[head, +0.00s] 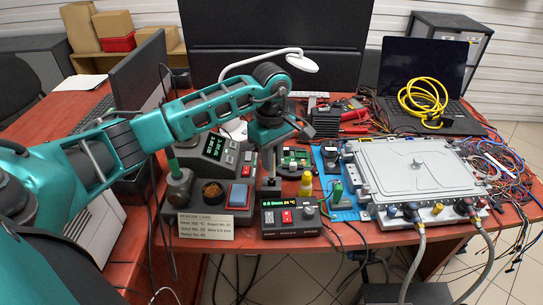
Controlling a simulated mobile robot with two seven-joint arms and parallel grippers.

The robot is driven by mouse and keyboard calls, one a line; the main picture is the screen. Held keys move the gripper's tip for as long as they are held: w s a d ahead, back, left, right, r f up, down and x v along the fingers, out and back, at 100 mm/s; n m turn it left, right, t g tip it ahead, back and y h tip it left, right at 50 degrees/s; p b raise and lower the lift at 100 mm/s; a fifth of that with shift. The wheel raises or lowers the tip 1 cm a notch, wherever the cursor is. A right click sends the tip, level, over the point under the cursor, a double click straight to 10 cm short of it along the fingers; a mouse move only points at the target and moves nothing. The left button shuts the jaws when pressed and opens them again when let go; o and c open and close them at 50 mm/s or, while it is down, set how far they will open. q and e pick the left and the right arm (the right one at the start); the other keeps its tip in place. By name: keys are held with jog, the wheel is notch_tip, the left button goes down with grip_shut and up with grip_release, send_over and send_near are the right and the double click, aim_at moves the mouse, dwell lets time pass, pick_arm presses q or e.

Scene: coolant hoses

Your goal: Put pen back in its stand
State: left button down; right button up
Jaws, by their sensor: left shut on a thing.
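My left gripper (270,147) points down over the middle of the bench and is shut on a slim grey upright thing, which looks like the pen (268,166). Its upper part is hidden by the gripper. Right under it is a small dark block (268,186), which may be the pen's stand; I cannot tell whether the pen's lower end is in it or just in front of or above it. A grey holder with a green upright part (179,187) stands to the left. My right gripper is not in view.
A yellow bottle (305,186) stands close on the right. A large grey cased unit with hoses (418,165) fills the right. A lamp (302,62) hangs behind.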

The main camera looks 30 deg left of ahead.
aim_at(272, 176)
pick_arm(q)
jog(key=shift+f+b, duration=0.85)
jog(key=shift+f, duration=0.4)
jog(key=shift+f, duration=0.1)
jog(key=shift+f+b, duration=0.95)
jog(key=shift+f, duration=0.1)
jog(key=shift+c, duration=2.1)
grip_release()
jog(key=shift+r+p, duration=1.75)
jog(key=shift+r, duration=1)
